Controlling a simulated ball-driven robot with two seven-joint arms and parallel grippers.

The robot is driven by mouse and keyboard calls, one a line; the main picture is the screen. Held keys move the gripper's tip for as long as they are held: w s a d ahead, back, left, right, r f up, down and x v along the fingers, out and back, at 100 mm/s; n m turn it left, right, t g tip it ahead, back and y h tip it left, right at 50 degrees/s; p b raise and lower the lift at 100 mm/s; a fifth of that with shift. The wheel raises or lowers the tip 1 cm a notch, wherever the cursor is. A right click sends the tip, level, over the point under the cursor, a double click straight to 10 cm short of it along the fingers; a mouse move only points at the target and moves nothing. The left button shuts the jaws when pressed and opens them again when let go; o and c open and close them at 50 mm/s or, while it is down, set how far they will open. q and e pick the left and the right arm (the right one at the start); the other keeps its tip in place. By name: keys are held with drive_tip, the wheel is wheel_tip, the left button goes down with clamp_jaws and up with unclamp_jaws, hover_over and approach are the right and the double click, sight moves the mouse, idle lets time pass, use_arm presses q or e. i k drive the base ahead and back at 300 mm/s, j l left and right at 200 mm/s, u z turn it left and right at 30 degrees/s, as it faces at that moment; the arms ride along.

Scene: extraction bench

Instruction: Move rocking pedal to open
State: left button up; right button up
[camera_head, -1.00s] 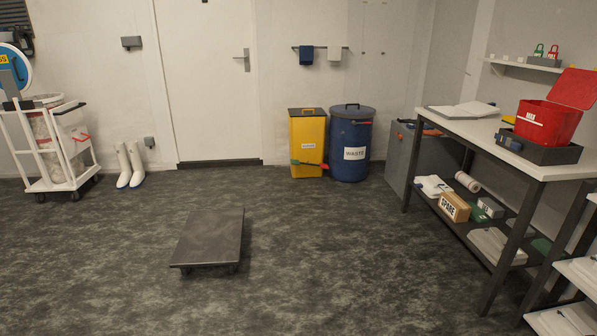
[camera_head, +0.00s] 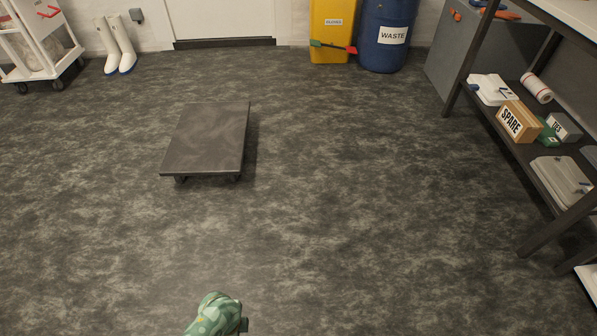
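A bar-like pedal (camera_head: 333,46) with a green left end and a red right end shows low in front of the yellow bin (camera_head: 331,22) and beside the blue waste drum (camera_head: 387,35). Its red end sits slightly lower in the picture than its green end. It is small and far off, so its exact tilt is hard to tell. Neither of my grippers shows. A green patterned rounded part with a dark piece stands at the bottom edge, and I cannot tell what it belongs to.
A low dark platform trolley (camera_head: 207,138) stands on the floor left of centre. White boots (camera_head: 116,45) and a white cart (camera_head: 43,40) are at the upper left. A bench with a loaded lower shelf (camera_head: 541,166) is on the right.

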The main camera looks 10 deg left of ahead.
sight(315, 43)
drive_tip(key=i+u, duration=0.15)
drive_tip(key=i, duration=4.4)
drive_tip(key=i+z, duration=0.1)
drive_tip(key=i, duration=1.75)
